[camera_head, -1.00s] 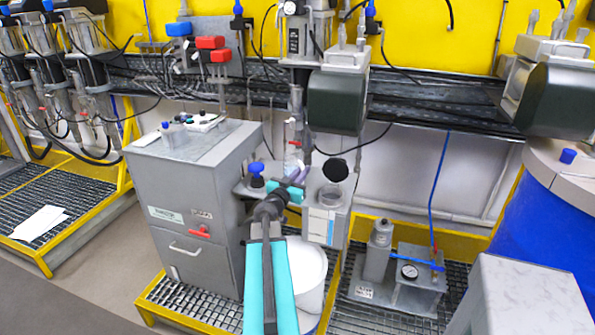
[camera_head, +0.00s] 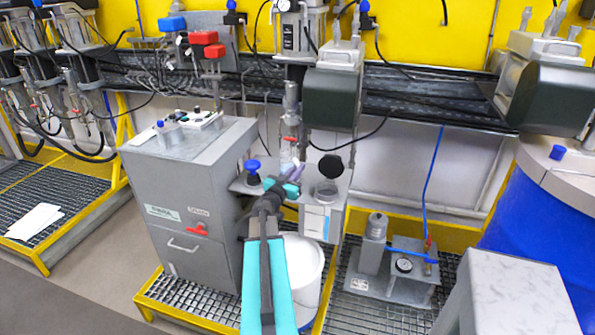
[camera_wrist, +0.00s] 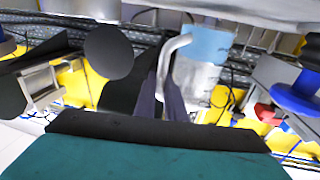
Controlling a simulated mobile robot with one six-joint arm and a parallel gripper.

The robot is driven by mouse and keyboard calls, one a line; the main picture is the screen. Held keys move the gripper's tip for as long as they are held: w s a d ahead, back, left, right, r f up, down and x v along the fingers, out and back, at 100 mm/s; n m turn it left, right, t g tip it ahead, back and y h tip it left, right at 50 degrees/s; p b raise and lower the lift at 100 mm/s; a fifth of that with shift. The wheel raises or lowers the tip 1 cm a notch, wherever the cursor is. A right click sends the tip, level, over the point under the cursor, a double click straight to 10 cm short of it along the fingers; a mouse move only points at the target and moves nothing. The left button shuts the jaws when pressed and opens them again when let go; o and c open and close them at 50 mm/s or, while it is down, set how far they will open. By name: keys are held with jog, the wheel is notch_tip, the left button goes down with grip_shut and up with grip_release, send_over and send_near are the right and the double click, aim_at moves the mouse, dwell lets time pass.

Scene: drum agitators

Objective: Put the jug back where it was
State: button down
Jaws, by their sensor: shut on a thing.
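The jug, clear and pale blue with a light grey bent handle, is close up in the wrist view (camera_wrist: 203,62). My gripper (camera_wrist: 168,98) is shut on its handle, with dark fingers on either side. In the head view, only a small pale part of the jug (camera_head: 286,160) shows beyond my gripper (camera_head: 294,178). There it appears upright, near the grey shelf (camera_head: 340,202) and below a drum agitator's hanging metal shaft. Whether the jug's base touches the shelf is hidden.
A blue-topped knob (camera_head: 252,170) stands left of my gripper. An open metal cup (camera_head: 327,192) and a black disc (camera_head: 331,162) are to the right. A grey cabinet (camera_head: 190,190) borders the left, and a white bucket (camera_head: 303,270) stands below.

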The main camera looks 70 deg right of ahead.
jog(key=shift+f+p, duration=0.4)
jog(key=shift+f, duration=0.2)
jog(key=shift+w+a+f, duration=0.1)
jog(key=shift+w+f, duration=0.1)
jog(key=shift+f, duration=0.3)
jog(key=shift+f, duration=0.1)
jog(key=c, duration=1.8)
grip_release()
jog(key=shift+s, duration=0.1)
jog(key=shift+a, duration=0.55)
jog(key=shift+w+a+f+b, duration=0.15)
jog(key=shift+a+b, duration=0.6)
jog(key=shift+a, duration=1.05)
jog(key=shift+w+a+b, duration=0.2)
jog(key=shift+a+b, duration=0.55)
jog(key=shift+a, duration=1.05)
jog(key=shift+w+a+f+b, duration=0.15)
jog(key=shift+a+b, duration=0.6)
jog(key=shift+a, duration=1.05)
